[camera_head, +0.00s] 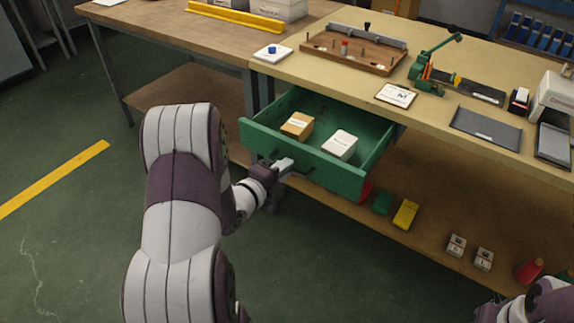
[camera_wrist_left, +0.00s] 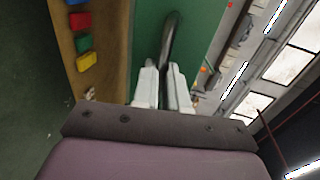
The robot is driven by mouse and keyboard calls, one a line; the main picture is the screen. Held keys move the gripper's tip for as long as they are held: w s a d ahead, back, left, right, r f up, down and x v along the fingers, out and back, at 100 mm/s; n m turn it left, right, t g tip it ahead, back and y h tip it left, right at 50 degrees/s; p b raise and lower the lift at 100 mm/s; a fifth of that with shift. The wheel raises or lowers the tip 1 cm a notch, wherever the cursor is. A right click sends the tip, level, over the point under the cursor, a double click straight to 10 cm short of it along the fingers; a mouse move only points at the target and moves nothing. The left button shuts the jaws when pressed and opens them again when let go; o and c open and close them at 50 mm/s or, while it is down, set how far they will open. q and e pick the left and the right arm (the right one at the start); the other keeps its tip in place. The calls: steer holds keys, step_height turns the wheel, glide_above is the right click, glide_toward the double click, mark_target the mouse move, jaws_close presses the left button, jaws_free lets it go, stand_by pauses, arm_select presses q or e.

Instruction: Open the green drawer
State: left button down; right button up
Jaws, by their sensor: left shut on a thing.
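The green drawer (camera_head: 333,173) stands pulled well out from under the workbench in the head view. A tan box (camera_head: 297,125) and a white box (camera_head: 341,145) lie inside it. My left gripper (camera_head: 287,166) is at the drawer's front, shut on the dark drawer handle (camera_wrist_left: 171,42). In the left wrist view, the fingers of my left gripper (camera_wrist_left: 164,85) sit on either side of the handle bar, with the green drawer front behind. My right arm shows at the bottom right corner of the head view; its fingertips cannot be made out.
The workbench top (camera_head: 345,80) carries a wooden board with tools (camera_head: 350,50), a green hand press (camera_head: 433,65) and dark trays. A lower shelf (camera_head: 430,195) holds coloured blocks, small boxes and a red spool (camera_head: 529,270). Floor in front of the drawer is clear except for my left arm.

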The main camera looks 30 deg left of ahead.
arm_select(q)
steer(key=shift+s, duration=0.45)
steer(key=c, duration=1.2)
jaws_free()
steer(key=shift+o, duration=0.2)
steer(key=p+v, duration=0.2)
steer(key=v, duration=1)
steer(key=shift+s, duration=0.35)
steer(key=shift+a, duration=0.1)
